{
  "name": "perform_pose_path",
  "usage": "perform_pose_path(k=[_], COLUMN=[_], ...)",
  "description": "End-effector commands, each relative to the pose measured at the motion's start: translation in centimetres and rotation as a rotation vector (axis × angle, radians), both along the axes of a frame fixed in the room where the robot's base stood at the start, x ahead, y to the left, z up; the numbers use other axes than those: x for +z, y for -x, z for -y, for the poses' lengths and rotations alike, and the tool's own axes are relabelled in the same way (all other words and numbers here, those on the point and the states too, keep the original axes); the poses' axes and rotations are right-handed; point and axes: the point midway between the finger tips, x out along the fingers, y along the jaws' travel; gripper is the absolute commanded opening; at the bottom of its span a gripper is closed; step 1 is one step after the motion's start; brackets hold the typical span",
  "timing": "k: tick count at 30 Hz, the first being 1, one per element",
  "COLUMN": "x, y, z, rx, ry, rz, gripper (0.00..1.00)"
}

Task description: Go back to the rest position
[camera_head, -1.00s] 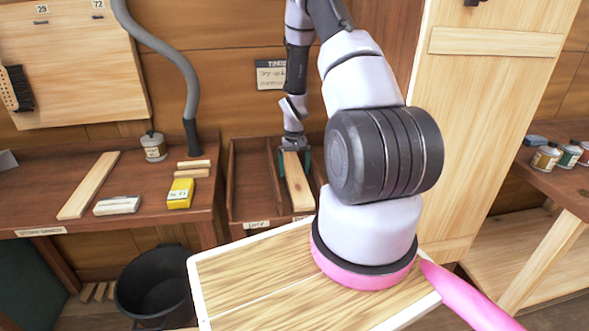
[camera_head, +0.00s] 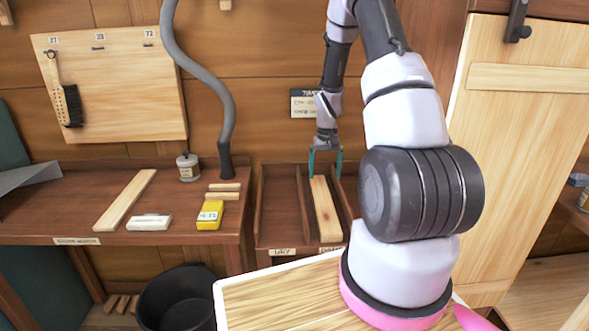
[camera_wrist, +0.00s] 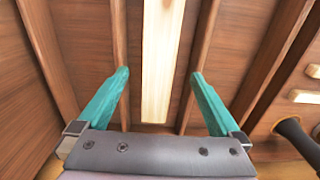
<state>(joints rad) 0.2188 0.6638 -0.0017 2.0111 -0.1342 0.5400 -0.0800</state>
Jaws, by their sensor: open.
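My gripper (camera_head: 325,162) is open and empty, with teal fingers spread above the far end of a pale wooden plank. The plank (camera_head: 326,210) lies in the right-hand compartment of a divided wooden tray (camera_head: 264,212). In the wrist view, the plank (camera_wrist: 161,65) runs lengthwise between my two fingers (camera_wrist: 159,82) and is not touched by them, as far as I can see. My arm reaches forward from the lower right of the head view.
Left of the tray, a bench holds another plank (camera_head: 125,199), a white block (camera_head: 149,222), a yellow block (camera_head: 209,215) and a small jar (camera_head: 188,167). A grey hose (camera_head: 227,110) rises behind. A black bucket (camera_head: 177,300) stands below. A pale door (camera_head: 515,140) is at right.

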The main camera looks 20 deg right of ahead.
Motion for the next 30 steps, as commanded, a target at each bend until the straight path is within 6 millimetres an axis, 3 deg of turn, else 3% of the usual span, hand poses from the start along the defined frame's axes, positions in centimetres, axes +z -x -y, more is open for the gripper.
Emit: perform_pose_path(k=[4, 7, 14, 21, 30], x=[0.6, 2.8, 13.5, 23.7, 32.6], y=[0.0, -0.1, 1.4, 6.0, 14.4], z=[-0.1, -0.6, -3.5, -7.1, -11.3], rx=[-0.001, -0.004, -0.031, -0.056, -0.075], ry=[0.0, 0.002, -0.004, -0.034, -0.1], rz=[0.005, 0.03, 0.148, 0.278, 0.442], gripper=[1.0, 1.0, 1.0, 1.0, 1.0])
